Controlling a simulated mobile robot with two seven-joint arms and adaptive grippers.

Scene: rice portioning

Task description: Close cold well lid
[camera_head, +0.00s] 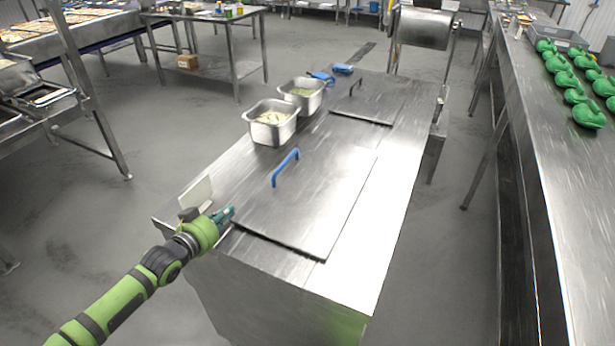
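The cold well lid (306,200) is a flat steel panel with a blue handle (285,167), lying on the top of a steel counter (401,198). A second steel lid (371,98) with a dark handle lies farther back. My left gripper (228,214) is at the near left corner of the nearer lid, by its edge. Its fingers are small and partly hidden, so I cannot tell whether they are open or touch the lid. My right gripper is not in view.
Two steel pans with food, a nearer one (271,121) and a farther one (302,95), stand left of the lids. A white board (196,196) stands upright near my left gripper. A long steel table (555,150) with several green objects (588,114) runs along the right.

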